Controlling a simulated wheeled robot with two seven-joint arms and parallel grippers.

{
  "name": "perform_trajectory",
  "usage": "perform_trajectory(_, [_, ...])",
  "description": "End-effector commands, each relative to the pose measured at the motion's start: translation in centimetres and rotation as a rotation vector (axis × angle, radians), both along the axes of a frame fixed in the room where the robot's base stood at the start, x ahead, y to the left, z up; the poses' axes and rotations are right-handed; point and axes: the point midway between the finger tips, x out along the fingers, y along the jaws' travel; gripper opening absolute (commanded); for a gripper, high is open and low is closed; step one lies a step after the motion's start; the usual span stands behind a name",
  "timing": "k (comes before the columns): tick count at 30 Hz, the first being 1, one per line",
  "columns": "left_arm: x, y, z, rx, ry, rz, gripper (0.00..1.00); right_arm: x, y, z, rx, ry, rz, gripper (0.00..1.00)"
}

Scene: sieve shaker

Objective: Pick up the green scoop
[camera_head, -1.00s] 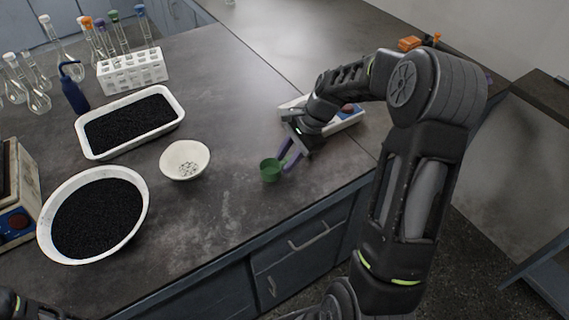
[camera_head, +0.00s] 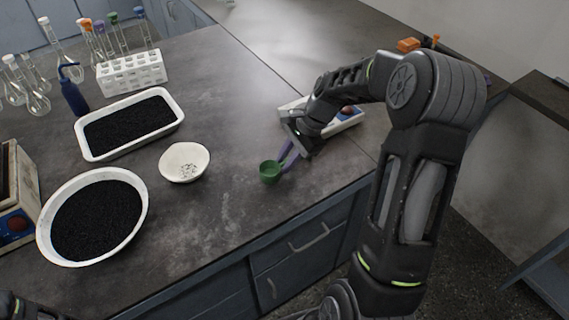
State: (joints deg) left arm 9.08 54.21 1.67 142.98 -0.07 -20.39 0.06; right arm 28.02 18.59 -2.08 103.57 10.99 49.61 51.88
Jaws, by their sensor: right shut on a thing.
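The green scoop (camera_head: 270,172) is a small round cup on the right part of the dark bench, near its front edge. My right gripper (camera_head: 287,157) comes in from the right and is shut on the scoop at its right side. Its purple fingers point down and left, and they hide the scoop's handle. I cannot tell whether the scoop touches the bench. Of my left arm only a small dark part shows in the lower left corner; its gripper is not in view.
A small white bowl (camera_head: 184,162) stands left of the scoop. Further left are a white tray (camera_head: 128,148) and a round white dish (camera_head: 141,222), both with black grains. A white device (camera_head: 347,121) sits behind my right gripper. A tube rack (camera_head: 132,74) and flasks stand at the back left.

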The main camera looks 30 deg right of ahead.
Motion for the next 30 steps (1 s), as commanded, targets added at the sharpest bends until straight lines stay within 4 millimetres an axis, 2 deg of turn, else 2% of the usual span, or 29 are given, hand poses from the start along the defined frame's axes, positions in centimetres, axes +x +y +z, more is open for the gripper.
perform_trajectory(4, [0.0, 0.0, 0.0, 0.0, 0.0, 0.0, 0.36, 0.1, 0.0, 0.6, -0.001, -0.002, 0.0, 0.0])
perform_trajectory(7, [0.0, 0.0, -0.1, 0.0, 0.0, 0.0, 0.36, 0.1, -0.1, 1.7, -0.002, -0.004, -0.001, 0.0])
perform_trajectory(18, [0.0, 0.0, -0.4, 0.0, 0.0, 0.0, 0.36, 0.1, 0.0, 8.5, -0.002, -0.004, 0.0, 0.0])
perform_trajectory(21, [0.0, 0.0, -0.4, 0.0, 0.0, 0.0, 0.36, 0.1, 0.0, 9.5, -0.001, -0.003, 0.001, 0.0])
perform_trajectory(30, [0.0, 0.0, -0.4, 0.0, 0.0, 0.0, 0.36, 0.0, 0.0, 10.1, 0.0, 0.0, 0.0, 0.0])
